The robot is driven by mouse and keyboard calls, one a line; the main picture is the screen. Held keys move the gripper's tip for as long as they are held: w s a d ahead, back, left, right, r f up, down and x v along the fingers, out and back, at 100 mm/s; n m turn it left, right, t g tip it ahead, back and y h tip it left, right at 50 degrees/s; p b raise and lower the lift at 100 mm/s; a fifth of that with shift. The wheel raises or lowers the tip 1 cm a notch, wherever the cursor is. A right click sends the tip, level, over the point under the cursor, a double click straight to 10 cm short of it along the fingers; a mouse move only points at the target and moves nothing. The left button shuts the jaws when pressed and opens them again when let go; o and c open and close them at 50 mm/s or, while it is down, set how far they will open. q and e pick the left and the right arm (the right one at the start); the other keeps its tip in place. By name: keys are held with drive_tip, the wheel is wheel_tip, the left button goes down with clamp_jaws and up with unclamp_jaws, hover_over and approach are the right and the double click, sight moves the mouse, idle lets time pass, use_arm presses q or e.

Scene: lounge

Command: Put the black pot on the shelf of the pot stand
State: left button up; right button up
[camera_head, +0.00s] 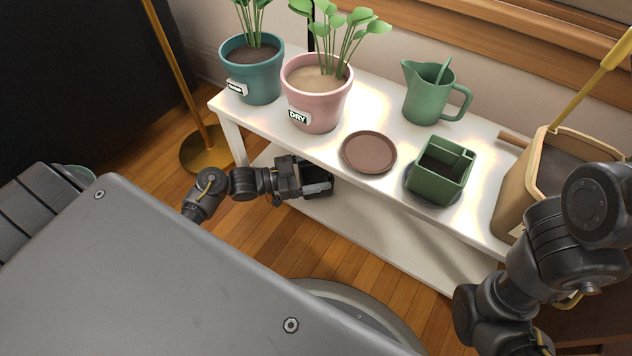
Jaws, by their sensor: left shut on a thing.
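The white pot stand (385,113) has a top board and a lower shelf (390,235). My left gripper (316,176) reaches in at the left part of its front, just below the top board's front edge and over the lower shelf. It is shut on a small dark thing, apparently the black pot (320,186), of which only a dark part shows. The gripper and the top board hide the rest, and I cannot tell whether the pot touches the shelf. My right arm shows at the right, but its gripper is out of view.
On the top board stand a teal pot (257,76), a pink pot (318,103) labelled DRY, a brown saucer (369,153), a square green pot (440,176) and a green jug (428,98). A tan container (522,188) is at the right, a brass lamp stand (183,85) at the left.

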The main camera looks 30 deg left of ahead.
sight(315, 178)
use_arm(q)
drive_tip(key=shift+w+a+f+b, duration=0.1)
drive_tip(key=shift+w+f+b, duration=0.05)
drive_tip(key=shift+f+b, duration=0.15)
wheel_tip(315, 178, down, 3)
drive_tip(key=b, duration=0.3)
drive_tip(key=shift+f, duration=0.1)
drive_tip(key=o, duration=1)
